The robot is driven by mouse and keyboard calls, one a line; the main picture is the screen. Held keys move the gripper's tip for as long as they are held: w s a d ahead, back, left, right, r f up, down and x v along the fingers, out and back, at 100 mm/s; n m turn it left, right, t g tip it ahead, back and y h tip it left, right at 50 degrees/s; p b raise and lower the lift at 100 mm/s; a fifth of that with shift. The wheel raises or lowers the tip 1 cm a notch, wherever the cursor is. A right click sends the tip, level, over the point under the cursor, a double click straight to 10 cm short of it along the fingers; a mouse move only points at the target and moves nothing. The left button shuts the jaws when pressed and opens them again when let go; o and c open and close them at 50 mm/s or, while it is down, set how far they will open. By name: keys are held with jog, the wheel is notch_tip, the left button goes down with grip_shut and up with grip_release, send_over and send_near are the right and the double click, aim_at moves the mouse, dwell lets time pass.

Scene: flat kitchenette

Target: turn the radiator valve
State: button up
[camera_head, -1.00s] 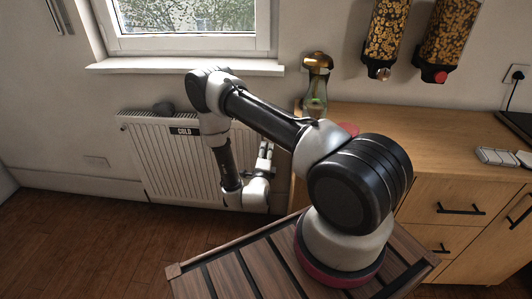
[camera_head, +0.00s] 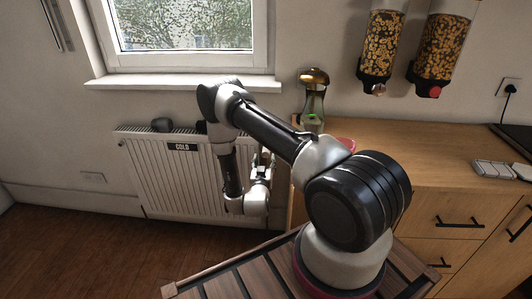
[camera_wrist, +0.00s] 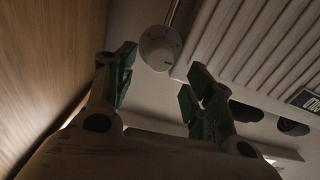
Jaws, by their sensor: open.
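The radiator valve (camera_wrist: 160,47) is a round, pale knob with small marks on its face, at the top middle of the wrist view. A pipe runs up from it. My gripper (camera_wrist: 160,73) is open and empty. Its two dark fingertips stand on either side below the knob in the picture, apart from it as far as I can tell. The white ribbed radiator (camera_head: 165,185) is under the window in the head view and fills the upper right of the wrist view. In the head view my gripper (camera_head: 264,166) is by the radiator's right end, and the valve is hidden there.
A wooden cabinet (camera_head: 410,160) stands close to the right of the radiator; its side (camera_wrist: 45,70) fills the wrist view's left. The floor (camera_head: 90,235) at left is clear.

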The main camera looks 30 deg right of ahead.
jog(key=x, duration=0.7)
jog(key=shift+w+d, duration=0.25)
jog(key=shift+w, duration=0.1)
jog(key=c, duration=1)
jog(key=shift+n, duration=2.7)
